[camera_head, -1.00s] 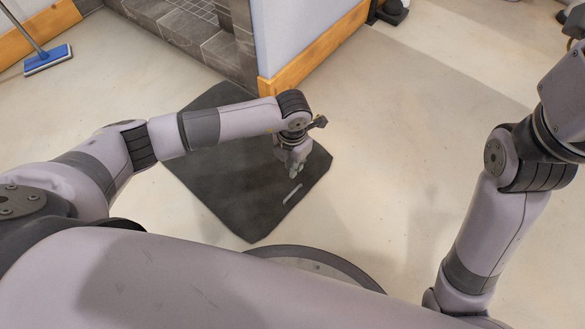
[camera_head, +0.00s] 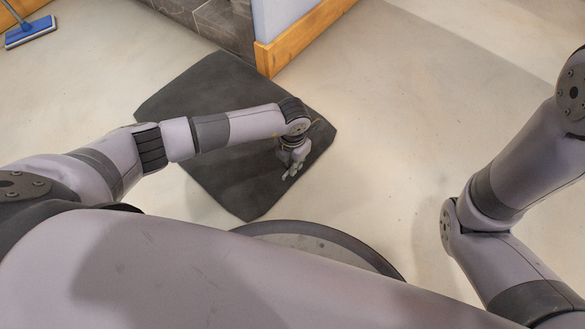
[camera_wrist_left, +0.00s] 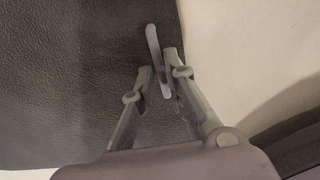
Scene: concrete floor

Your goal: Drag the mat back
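The dark, textured mat (camera_head: 225,90) lies on the pale floor beside the wall corner. My left forearm crosses over it and hides part of it. A thin grey handle (camera_wrist_left: 153,45) on the mat is near the mat's edge in the left wrist view. My left gripper (camera_head: 290,176) points down at the right part of the mat. It also shows in the left wrist view (camera_wrist_left: 159,65), its two fingertips close on either side of the handle, apparently pinching it. The handle is mostly hidden in the head view. My right arm is at the right; its gripper is out of view.
A wall corner with wooden baseboard (camera_head: 300,38) and a grey tiled block (camera_head: 222,25) stand behind the mat. A blue mop (camera_head: 30,32) is at the upper left. Open floor (camera_head: 400,120) lies to the right of the mat.

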